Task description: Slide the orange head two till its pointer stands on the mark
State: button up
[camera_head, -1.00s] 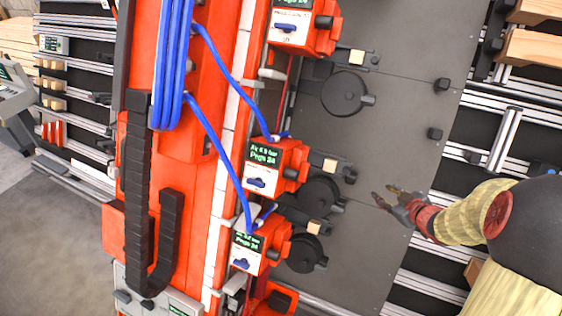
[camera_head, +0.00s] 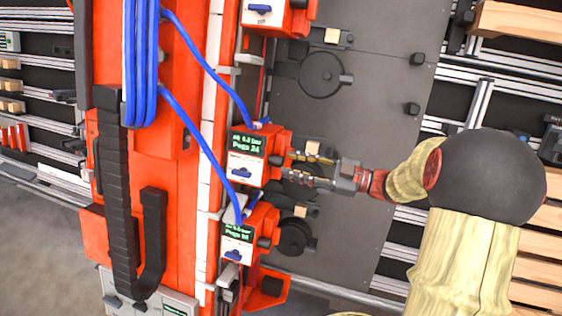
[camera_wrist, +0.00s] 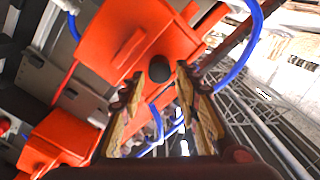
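Orange heads sit along the orange gantry beam in the head view. The middle one (camera_head: 245,155), with a small green-text display and a blue knob, is in front of my gripper (camera_head: 290,168). My gripper is open, its two fingers pointing at this head's right side. In the wrist view an orange head (camera_wrist: 120,38) with a round black knob (camera_wrist: 160,68) lies just beyond the fingertips (camera_wrist: 166,78). The knob shows between the fingers; I cannot tell whether they touch it. The pointer and the mark cannot be made out. Which head is numbered two is not readable.
Another orange head (camera_head: 248,235) sits just below, and one (camera_head: 275,15) above. Blue hoses (camera_head: 190,50) loop to the heads. A white strip (camera_head: 213,110) runs along the beam. A grey plate (camera_head: 375,130) with black discs lies right of the heads.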

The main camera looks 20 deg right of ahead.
aim_at(283, 162)
jog(key=shift+x, duration=1.95)
jog(key=c, duration=0.8)
grip_shut()
